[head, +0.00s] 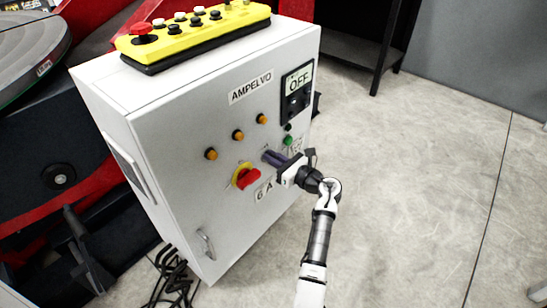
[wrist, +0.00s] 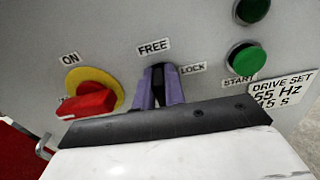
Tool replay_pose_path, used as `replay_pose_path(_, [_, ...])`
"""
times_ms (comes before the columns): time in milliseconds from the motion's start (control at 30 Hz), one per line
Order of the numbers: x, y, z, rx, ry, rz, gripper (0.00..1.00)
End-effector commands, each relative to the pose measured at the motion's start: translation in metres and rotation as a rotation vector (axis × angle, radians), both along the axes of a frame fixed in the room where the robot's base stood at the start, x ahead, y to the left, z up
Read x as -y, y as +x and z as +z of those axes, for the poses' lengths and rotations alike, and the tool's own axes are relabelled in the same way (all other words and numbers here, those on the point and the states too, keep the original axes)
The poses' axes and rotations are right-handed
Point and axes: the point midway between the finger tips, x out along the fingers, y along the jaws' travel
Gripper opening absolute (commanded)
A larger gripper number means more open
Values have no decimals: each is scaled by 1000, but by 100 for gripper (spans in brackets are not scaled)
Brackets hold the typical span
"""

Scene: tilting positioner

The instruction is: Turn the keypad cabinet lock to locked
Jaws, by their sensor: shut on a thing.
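The lock's small dark knob (wrist: 158,74) is on the white cabinet front, between the FREE label (wrist: 153,47) and LOCK label (wrist: 192,69) in the wrist view. It appears roughly upright, beneath FREE; its exact angle is partly hidden by my fingers. My gripper (wrist: 160,88) has its two purple fingers closed on either side of the knob. In the head view, my gripper (head: 272,157) reaches the cabinet (head: 185,130) from the right, and its fingers hide the knob.
A red rotary switch on a yellow disc (wrist: 92,97) sits close left of my fingers. Green buttons (wrist: 246,58) are close on the right. Amber lamps (head: 238,135) and a black OFF panel (head: 297,92) are higher up. A yellow pendant (head: 195,32) lies on the cabinet top. Open floor (head: 430,180) extends right.

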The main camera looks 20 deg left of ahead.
Motion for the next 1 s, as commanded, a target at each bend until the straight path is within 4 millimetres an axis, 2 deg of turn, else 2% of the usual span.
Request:
replay_pose_path(267, [2, 2, 3, -167, 59, -1, 0])
replay_pose_path(1000, [4, 8, 0, -825, 299, -1, 0])
